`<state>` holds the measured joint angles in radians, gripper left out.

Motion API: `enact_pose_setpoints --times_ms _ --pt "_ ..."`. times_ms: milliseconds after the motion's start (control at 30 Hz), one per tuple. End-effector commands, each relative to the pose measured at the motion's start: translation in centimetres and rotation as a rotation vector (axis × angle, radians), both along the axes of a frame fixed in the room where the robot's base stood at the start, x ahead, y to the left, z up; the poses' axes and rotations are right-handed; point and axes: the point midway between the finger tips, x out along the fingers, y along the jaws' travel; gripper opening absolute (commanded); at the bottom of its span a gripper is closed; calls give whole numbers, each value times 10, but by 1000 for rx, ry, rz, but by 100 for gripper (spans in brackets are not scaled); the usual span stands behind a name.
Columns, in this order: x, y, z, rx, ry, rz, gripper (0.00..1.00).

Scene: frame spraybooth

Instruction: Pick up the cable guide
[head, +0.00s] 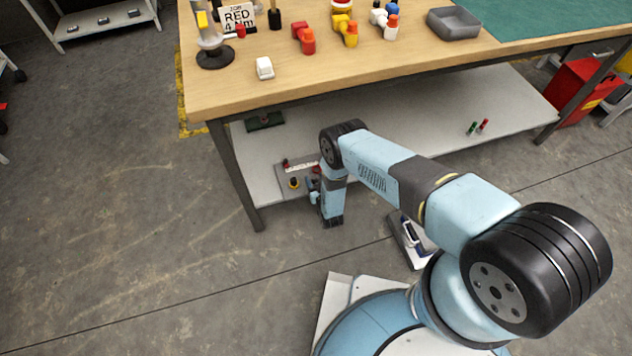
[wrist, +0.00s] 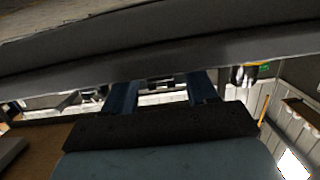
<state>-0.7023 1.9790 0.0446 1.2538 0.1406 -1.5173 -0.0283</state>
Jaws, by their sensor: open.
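I cannot pick out the cable guide with certainty in either view. A small white block (head: 265,68) lies near the left front edge of the workbench top; I cannot tell if it is the guide. A dark beam crosses close above the fingers.
The lower shelf (head: 400,145) holds small parts. A red bin (head: 578,92) stands right.

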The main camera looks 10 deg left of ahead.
Motion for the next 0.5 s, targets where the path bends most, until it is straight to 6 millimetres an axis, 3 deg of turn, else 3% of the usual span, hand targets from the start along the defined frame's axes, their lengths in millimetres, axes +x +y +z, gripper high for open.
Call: enact_pose_setpoints --times_ms 67,500 --pt "0 0 0 0 0 1 56" --pt "-1 1 0 0 0 1 14"
